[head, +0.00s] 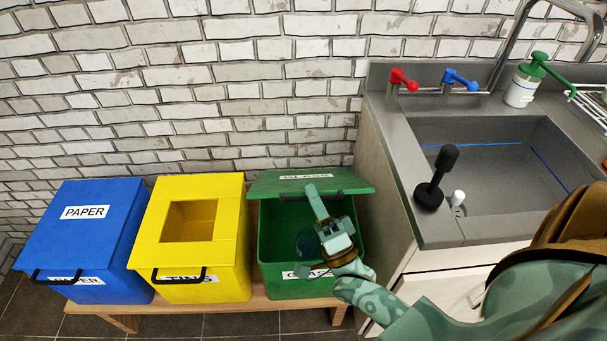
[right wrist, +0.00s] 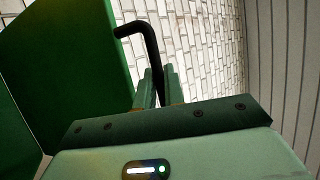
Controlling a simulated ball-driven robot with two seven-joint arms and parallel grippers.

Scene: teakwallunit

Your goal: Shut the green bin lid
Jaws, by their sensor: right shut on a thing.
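The green bin (head: 268,240) is at the right end of the row in the head view, labelled on its front. Its green lid (head: 265,183) is raised and tilted at the back, and the bin's inside shows. My right gripper (head: 312,189) reaches over the bin to the lid's front edge. It is shut on the lid's black handle (head: 345,192). In the right wrist view the black handle (right wrist: 151,48) runs between the two fingers (right wrist: 159,86), with a green panel (right wrist: 65,60) beside it. My arm hides part of the bin's opening and front. My left gripper is not in view.
A yellow bin (head: 232,255) and a blue PAPER bin (head: 60,230) stand left of it on a wooden bench (head: 270,303). A sink counter (head: 400,165) with red and blue taps stands close on the right. A brick wall (head: 300,100) is behind.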

